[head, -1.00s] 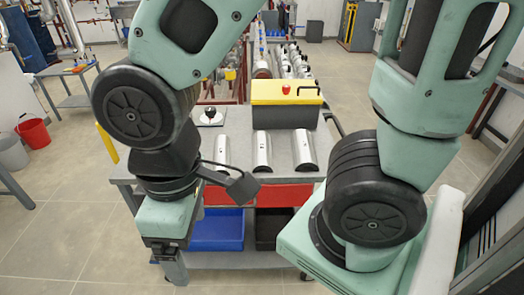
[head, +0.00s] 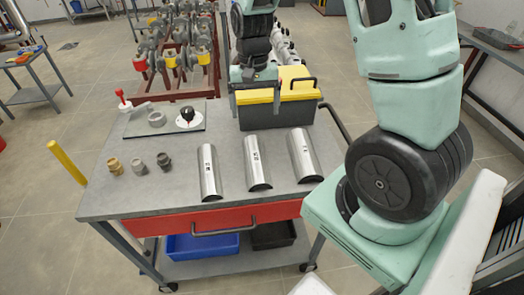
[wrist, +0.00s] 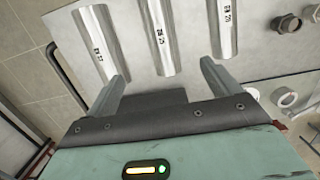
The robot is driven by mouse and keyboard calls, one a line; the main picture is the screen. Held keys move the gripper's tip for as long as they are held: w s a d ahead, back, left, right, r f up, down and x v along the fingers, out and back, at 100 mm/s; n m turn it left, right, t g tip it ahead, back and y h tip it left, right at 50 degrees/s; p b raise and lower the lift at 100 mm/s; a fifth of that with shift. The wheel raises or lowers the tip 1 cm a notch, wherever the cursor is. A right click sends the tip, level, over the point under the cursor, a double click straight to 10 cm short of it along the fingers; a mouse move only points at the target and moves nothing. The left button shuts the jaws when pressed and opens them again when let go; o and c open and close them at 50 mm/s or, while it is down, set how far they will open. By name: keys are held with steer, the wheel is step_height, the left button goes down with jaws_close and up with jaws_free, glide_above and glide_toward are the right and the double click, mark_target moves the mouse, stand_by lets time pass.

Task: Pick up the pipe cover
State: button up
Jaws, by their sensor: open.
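Three silvery half-round pipe covers lie side by side on the grey cart top, each with small dark markings: left cover (head: 208,172), middle cover (head: 256,163), right cover (head: 304,155). I cannot tell which one is meant. My gripper (head: 256,98) is beyond their far ends in the head view, in front of the toolbox. In the wrist view my gripper (wrist: 164,72) is open and empty. Its fingers point toward the covers, with the near end of the middle cover (wrist: 158,38) between the fingertips in the picture. Their height above the table is unclear.
A yellow-lidded dark toolbox (head: 278,100) stands at the back of the cart top (head: 130,200). Several small fittings (head: 139,166) sit at left, near a plate with a black-knobbed part (head: 187,114) and a red-handled valve (head: 124,101). A red drawer (head: 190,221) is below.

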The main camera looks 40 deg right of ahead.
steer(key=p, duration=0.2)
glide_above(256, 156)
steer(key=f, duration=1.1)
steer(key=shift+w+d+f, duration=0.1)
steer(key=shift+w+d, duration=0.15)
steer(key=shift+d, duration=0.15)
steer(key=shift+s+a+f+p, duration=0.2)
steer(key=shift+f+p, duration=0.25)
steer(key=shift+f, duration=0.95)
steer(key=shift+s+a+f+p, duration=0.15)
steer(key=shift+f+p, duration=0.25)
steer(key=shift+f, duration=1)
steer(key=shift+w, duration=0.1)
steer(key=c, duration=1.1)
steer(key=shift+r, duration=0.2)
step_height(256, 156, up, 10)
steer(key=shift+f+b, duration=0.15)
steer(key=shift+b, duration=0.8)
